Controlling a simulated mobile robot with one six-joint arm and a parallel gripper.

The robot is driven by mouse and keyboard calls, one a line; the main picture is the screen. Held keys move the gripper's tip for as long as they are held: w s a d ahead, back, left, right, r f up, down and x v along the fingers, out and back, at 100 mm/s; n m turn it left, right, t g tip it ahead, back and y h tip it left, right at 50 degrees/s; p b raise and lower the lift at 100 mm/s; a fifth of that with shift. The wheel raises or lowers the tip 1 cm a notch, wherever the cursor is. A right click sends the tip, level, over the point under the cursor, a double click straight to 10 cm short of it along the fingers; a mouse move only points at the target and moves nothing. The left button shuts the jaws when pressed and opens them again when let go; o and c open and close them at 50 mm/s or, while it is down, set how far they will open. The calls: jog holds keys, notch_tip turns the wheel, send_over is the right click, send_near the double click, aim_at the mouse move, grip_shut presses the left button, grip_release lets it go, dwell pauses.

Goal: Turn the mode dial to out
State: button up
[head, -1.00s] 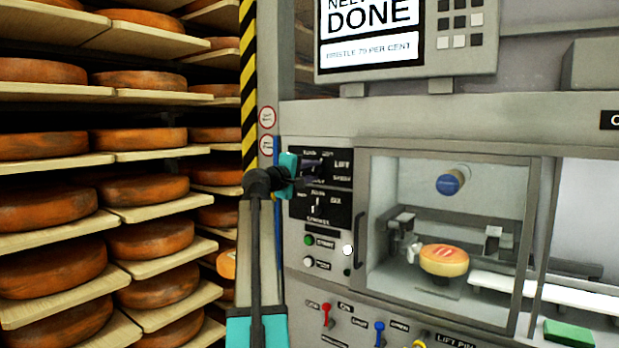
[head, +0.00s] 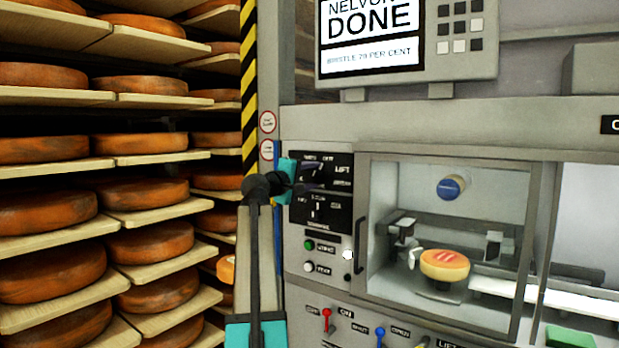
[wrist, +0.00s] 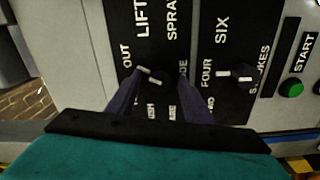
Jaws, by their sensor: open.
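The mode dial (wrist: 154,76) is a small dark knob on a black panel, with white marks on it. In the wrist view it lies between the fingertips of my gripper (wrist: 161,75). The labels OUT, LIFT and SPRA... stand around it. OUT (wrist: 126,56) is to its upper left in that view. My gripper is open, with a dark finger on each side of the dial. I cannot tell whether they touch it or where it points. In the head view my gripper (head: 317,176) is at the upper black panel (head: 343,159), and its fingers cover the dial.
A second dial (wrist: 236,73), labelled FOUR, SIX and STROKES, sits close by. A green START button (wrist: 291,90) is beyond it. A glazed chamber holds a cheese wheel (head: 445,264). A screen (head: 368,36) reads DONE. Shelves of cheese wheels (head: 46,266) stand left.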

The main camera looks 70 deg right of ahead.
jog(key=b+v, duration=0.1)
jog(key=v, duration=1.2)
jog(key=shift+a, duration=0.25)
jog(key=shift+w+m, duration=0.1)
jog(key=shift+m, duration=0.2)
jog(key=m+p, duration=0.3)
jog(key=m, duration=0.1)
jog(key=m+p, duration=0.3)
jog(key=m, duration=0.2)
jog(key=m+p, duration=0.3)
jog(key=m, duration=0.1)
jog(key=shift+s+a+f+m+p, duration=0.2)
jog(key=shift+s+a+m+p, duration=0.1)
jog(key=shift+a+m+p, duration=0.1)
jog(key=shift+d+p, duration=0.1)
jog(key=shift+p, duration=0.35)
jog(key=shift+w+d+r+p, duration=0.15)
jog(key=shift+w+p, duration=0.05)
jog(key=shift+p, duration=0.4)
